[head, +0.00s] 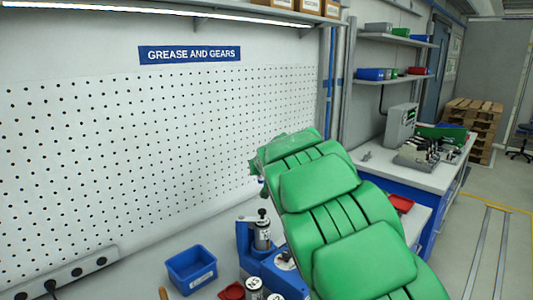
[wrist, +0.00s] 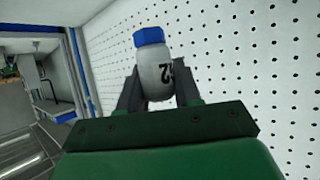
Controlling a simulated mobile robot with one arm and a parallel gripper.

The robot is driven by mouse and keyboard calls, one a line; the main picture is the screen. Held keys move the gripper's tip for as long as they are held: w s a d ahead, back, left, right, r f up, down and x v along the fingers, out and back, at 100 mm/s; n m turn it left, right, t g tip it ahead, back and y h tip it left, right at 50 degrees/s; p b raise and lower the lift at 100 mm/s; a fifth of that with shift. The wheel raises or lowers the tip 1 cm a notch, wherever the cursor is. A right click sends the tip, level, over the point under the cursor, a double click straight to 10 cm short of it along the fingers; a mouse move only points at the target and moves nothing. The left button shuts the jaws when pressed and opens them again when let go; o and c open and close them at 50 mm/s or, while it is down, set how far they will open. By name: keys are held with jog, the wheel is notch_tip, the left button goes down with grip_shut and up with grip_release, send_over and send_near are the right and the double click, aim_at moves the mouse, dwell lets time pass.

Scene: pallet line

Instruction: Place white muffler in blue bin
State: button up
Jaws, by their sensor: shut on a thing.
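My gripper (wrist: 158,92) is shut on a whitish-grey cylindrical piece, the white muffler (wrist: 155,72), which has a blue hexagonal end and a black "2" on its side. It is held between the two dark fingers, with the pegboard behind it. In the head view my green arm hides most of the gripper and the muffler. The blue bin (head: 174,275) stands on the bench at the lower middle, open at the top with a white label on its front. It is below and to the left of my gripper in the head view.
A blue fixture (head: 244,250) holding white cylinders with dark tops stands right of the bin. A red tray (head: 231,291) lies in front, and another red tray (head: 400,203) lies beyond my arm. The pegboard wall (head: 130,150) rises behind the bench. A power strip (head: 75,272) is at left.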

jog(key=s+d+f+m+h, duration=0.2)
jog(key=s+d+m+h, duration=0.1)
jog(key=s+d, duration=0.3)
jog(key=s+d+f+m+h, duration=0.3)
jog(key=s+d, duration=0.4)
jog(key=d, duration=0.4)
jog(key=shift+s+f, duration=0.2)
jog(key=shift+f, duration=0.15)
jog(key=shift+r, duration=2.35)
jog(key=s+a+r, duration=0.1)
jog(key=s+a, duration=0.9)
jog(key=a, duration=0.4)
jog(key=s+a, duration=0.6)
jog(key=s, duration=0.3)
jog(key=s+a, duration=0.5)
jog(key=s, duration=0.4)
notch_tip(320, 180, down, 14)
jog(key=shift+w, duration=0.15)
jog(key=shift+a, duration=0.1)
